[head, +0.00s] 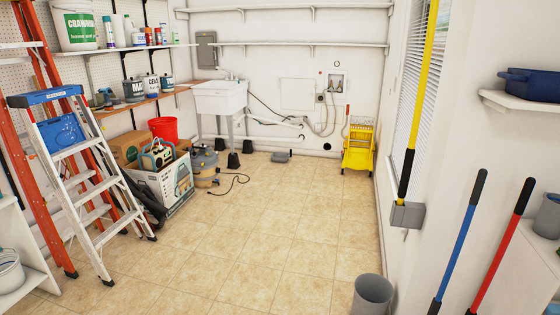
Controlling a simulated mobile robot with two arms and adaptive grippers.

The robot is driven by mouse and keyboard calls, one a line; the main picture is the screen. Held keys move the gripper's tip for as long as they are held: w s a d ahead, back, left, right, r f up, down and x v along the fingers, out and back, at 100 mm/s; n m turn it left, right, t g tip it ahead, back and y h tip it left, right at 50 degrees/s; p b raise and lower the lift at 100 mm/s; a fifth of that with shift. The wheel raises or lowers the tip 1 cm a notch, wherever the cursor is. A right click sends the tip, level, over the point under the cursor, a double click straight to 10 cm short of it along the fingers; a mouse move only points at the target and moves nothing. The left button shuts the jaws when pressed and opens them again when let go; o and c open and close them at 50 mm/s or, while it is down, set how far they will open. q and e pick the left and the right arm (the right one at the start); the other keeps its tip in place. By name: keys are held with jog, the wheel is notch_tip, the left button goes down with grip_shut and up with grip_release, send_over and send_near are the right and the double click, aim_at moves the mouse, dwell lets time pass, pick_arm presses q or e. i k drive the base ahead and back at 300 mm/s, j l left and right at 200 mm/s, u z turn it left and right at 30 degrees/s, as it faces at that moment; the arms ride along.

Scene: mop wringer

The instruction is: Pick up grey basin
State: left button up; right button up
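A taller round grey bin (372,296) stands on the floor at the bottom right, partly cut off by the picture's lower edge. Neither of my grippers shows in the head view.
A yellow mop wringer bucket (358,150) stands by the far right corner. A stepladder (85,175), a full cardboard box (165,185) and a shop vacuum (205,165) crowd the left side. Long handles (460,240) rise at right. The tiled floor (270,220) between is clear.

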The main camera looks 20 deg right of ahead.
aim_at(275, 156)
jog(key=i+l+z, duration=0.3)
jog(key=i, duration=0.2)
jog(key=i+l+z, duration=0.15)
jog(key=i+z, duration=0.15)
jog(key=i, duration=0.2)
jog(key=i+z, duration=0.3)
jog(key=i, duration=4.2)
jog(key=i+l+u, duration=0.1)
jog(key=i, duration=0.45)
jog(key=i+l+u, duration=0.1)
jog(key=i, duration=0.4)
jog(key=i+l+u, duration=0.1)
jog(key=i, duration=0.4)
jog(key=i+l+u, duration=0.1)
jog(key=i+l, duration=0.2)
jog(key=i, duration=0.25)
